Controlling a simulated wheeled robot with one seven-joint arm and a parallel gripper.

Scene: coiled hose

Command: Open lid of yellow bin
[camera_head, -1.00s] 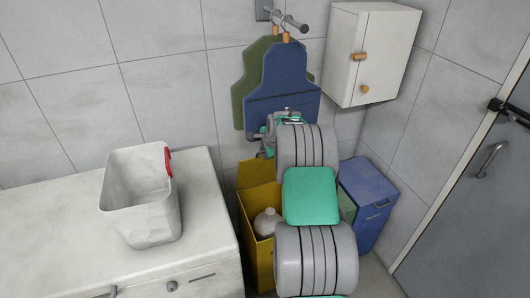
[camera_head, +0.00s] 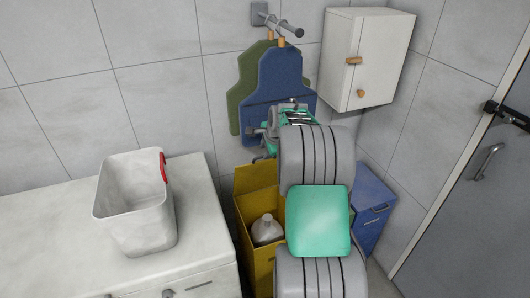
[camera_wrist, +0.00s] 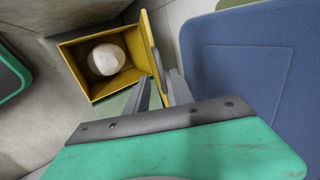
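The yellow bin (camera_head: 262,220) stands on the floor right of the white counter, with its lid (camera_head: 256,176) raised upright at the back. A pale bottle (camera_head: 266,229) is inside, and my arm hides the bin's right side. In the wrist view the bin (camera_wrist: 84,78) is seen from above, with the round pale bottle (camera_wrist: 106,59) in it. The lid (camera_wrist: 151,43) stands along its right edge. My gripper (camera_wrist: 160,80) has its fingers apart, at the lid's near end. I cannot tell whether they touch it. The gripper also shows in the head view (camera_head: 264,145), partly hidden.
Blue and green aprons (camera_head: 277,82) hang from a wall hook just behind my gripper. A white wall cabinet (camera_head: 364,58) is above right. A blue bin (camera_head: 371,205) stands right of my arm. A white basket (camera_head: 136,205) sits on the counter (camera_head: 50,245) at left.

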